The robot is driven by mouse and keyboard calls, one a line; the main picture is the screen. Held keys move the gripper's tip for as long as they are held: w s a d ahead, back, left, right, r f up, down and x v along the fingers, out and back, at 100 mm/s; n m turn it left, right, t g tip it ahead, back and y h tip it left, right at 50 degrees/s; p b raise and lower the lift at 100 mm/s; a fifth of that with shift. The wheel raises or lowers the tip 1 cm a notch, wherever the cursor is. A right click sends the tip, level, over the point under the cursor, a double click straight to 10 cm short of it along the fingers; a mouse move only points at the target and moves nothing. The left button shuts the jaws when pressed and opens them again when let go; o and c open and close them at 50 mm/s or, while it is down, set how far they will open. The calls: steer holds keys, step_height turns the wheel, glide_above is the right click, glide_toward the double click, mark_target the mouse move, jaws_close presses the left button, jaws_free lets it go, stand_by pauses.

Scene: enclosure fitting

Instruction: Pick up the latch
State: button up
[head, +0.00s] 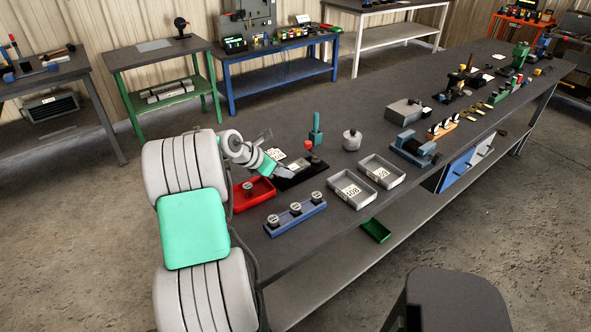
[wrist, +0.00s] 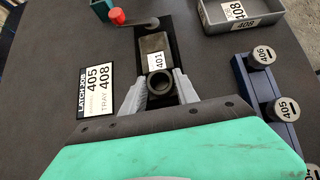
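A blue rack (head: 273,231) holds three round knobs; in the wrist view one reads 406 (wrist: 262,54), while the label of the middle knob (wrist: 285,108) is hard to read. Which part is the latch is not certain.
The grey tray labelled 408 (head: 337,196) and a similar tray (head: 395,179) stand right of the rack. A red tray (head: 263,197) holds another round part. A red-topped lever (wrist: 117,16) and a round-topped canister (head: 352,141) stand behind. Bare bench lies between them.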

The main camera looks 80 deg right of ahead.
jaws_close()
stand_by(0.3)
steer(key=shift+r, duration=0.1)
